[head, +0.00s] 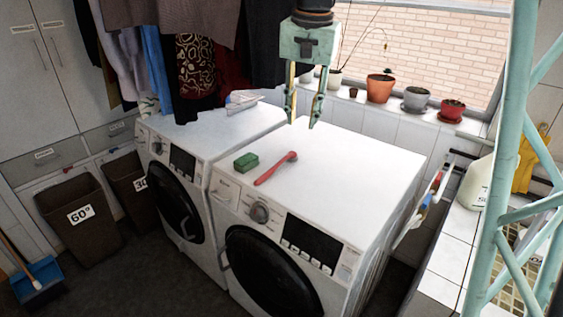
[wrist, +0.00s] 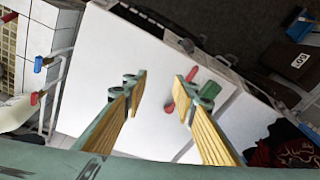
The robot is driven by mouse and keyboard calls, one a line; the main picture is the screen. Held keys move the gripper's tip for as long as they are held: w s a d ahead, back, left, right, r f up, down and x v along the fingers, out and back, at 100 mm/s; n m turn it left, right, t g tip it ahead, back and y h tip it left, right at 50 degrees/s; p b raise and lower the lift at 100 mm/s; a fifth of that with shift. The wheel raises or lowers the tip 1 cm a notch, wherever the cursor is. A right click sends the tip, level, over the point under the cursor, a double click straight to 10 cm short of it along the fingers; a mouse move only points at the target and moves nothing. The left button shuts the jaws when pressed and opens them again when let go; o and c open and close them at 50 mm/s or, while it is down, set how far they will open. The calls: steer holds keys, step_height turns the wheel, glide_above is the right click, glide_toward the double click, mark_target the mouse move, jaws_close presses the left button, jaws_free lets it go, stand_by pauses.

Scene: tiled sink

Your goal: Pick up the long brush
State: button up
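The long brush (head: 276,168) is red, with a thin handle and a rounder end. It lies flat on the white top of the right washing machine (head: 345,170). My gripper (head: 301,112) hangs above the machine top, pointing down, with its two fingers apart and nothing between them. In the head view it appears above and slightly right of the brush, not touching it. In the wrist view my open gripper (wrist: 162,82) shows with the red brush (wrist: 192,74) behind its right finger, which hides the brush's middle.
A green sponge (head: 246,162) lies just left of the brush. Clothes (head: 195,70) hang over the left washing machine (head: 200,135). Potted plants (head: 380,88) line the windowsill behind. A whitish bottle (head: 476,183) stands at the right. The right machine's top is otherwise clear.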

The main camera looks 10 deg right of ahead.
steer(key=w+f+m+p, duration=0.1)
steer(key=w+f, duration=0.3)
steer(key=w, duration=0.4)
steer(key=w+f+m+g+p, duration=0.1)
steer(key=w+f+p, duration=0.2)
steer(key=w+f, duration=0.2)
steer(key=w+f+m+p, duration=0.2)
steer(key=w+f, duration=0.3)
steer(key=w, duration=0.6)
steer(key=shift+d+f+p, duration=0.25)
steer(key=shift+p, duration=0.25)
steer(key=shift+f, duration=0.15)
glide_above(283, 159)
steer(key=shift+d+f, duration=0.1)
steer(key=shift+f, duration=4.1)
steer(key=shift+f, duration=2.55)
